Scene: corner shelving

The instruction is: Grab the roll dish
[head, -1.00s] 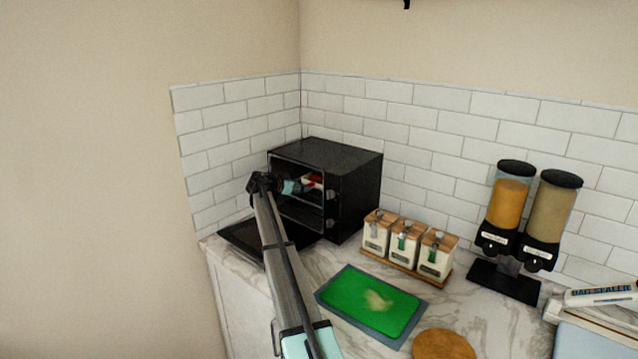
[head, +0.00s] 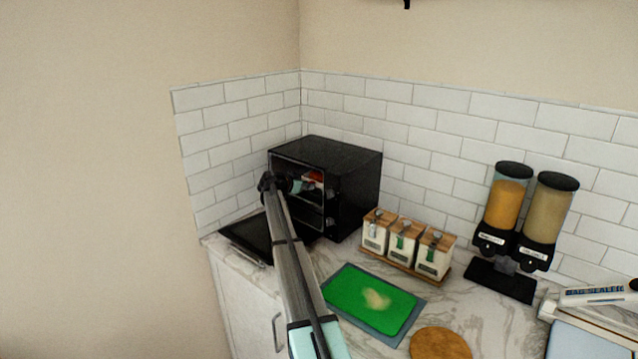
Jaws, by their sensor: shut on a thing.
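The roll dish (head: 314,176) shows as a small red and white patch inside the upper part of the black oven (head: 350,195). Most of it is hidden by the oven's side and by my arm. My gripper (head: 304,186) reaches through the oven's open front at the dish and is shut on it. Its fingertips are small and partly hidden, so the exact grip does not show. The oven door (head: 245,236) is folded down flat over the counter.
Three canisters (head: 405,243) stand on a wooden tray right of the oven. A green board (head: 370,300) lies in front, with a round wooden board (head: 440,344) beside it. Two dispensers (head: 520,215) stand further right. Tiled walls close the corner behind.

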